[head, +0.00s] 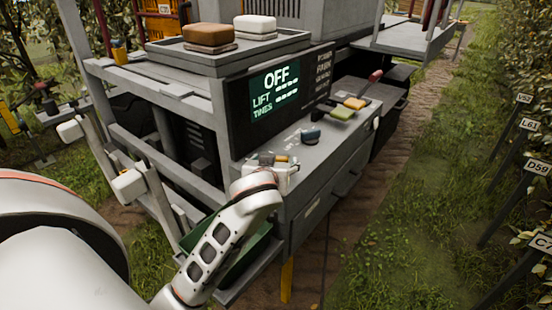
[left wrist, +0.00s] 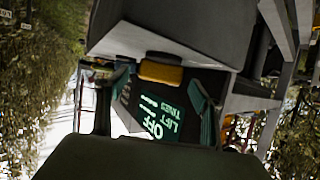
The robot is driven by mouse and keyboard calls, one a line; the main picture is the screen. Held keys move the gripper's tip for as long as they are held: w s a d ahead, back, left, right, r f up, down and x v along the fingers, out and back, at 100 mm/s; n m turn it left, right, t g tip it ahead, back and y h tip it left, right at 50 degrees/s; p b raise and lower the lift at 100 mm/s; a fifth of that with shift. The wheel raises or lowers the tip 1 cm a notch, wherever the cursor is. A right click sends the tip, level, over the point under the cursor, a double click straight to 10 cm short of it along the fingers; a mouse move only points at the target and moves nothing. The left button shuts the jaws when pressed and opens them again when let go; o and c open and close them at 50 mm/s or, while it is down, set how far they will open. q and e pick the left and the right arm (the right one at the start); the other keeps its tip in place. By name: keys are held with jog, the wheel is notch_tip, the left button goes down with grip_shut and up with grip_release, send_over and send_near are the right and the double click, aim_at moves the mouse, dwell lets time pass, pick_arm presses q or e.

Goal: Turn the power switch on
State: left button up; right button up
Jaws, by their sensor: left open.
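The screen (head: 275,88) on the grey machine reads OFF, with LIFT and TINES below; it also shows upside down in the left wrist view (left wrist: 155,115). My left gripper (head: 277,160) is low over the near end of the control panel, below the screen. In the left wrist view its two fingers (left wrist: 160,88) stand apart with teal pads. A yellow-orange block (left wrist: 161,73) shows between them; a small yellowish part (head: 282,158) shows there in the head view. It may be the power switch, but my gripper partly hides it. I cannot tell whether the fingers touch it.
A dark blue knob (head: 310,135) stands on the panel right of my left gripper. Levers with green (head: 340,113), orange (head: 354,103) and red (head: 375,76) handles are farther along. A brown block (head: 208,35) and a white block (head: 255,24) sit on the top tray.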

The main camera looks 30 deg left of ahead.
pick_arm(q)
jog(key=shift+x, duration=1.1)
jog(key=shift+w+a+f, duration=0.1)
jog(key=shift+w+a, duration=0.05)
jog(key=shift+w, duration=0.1)
jog(key=shift+w+f, duration=0.1)
jog(key=shift+w, duration=0.05)
pick_arm(e)
jog(key=shift+w+a+r, duration=0.2)
jog(key=shift+w+r, duration=0.05)
jog(key=shift+w, duration=0.1)
pick_arm(q)
jog(key=c, duration=1.1)
pick_arm(e)
jog(key=shift+a, duration=0.15)
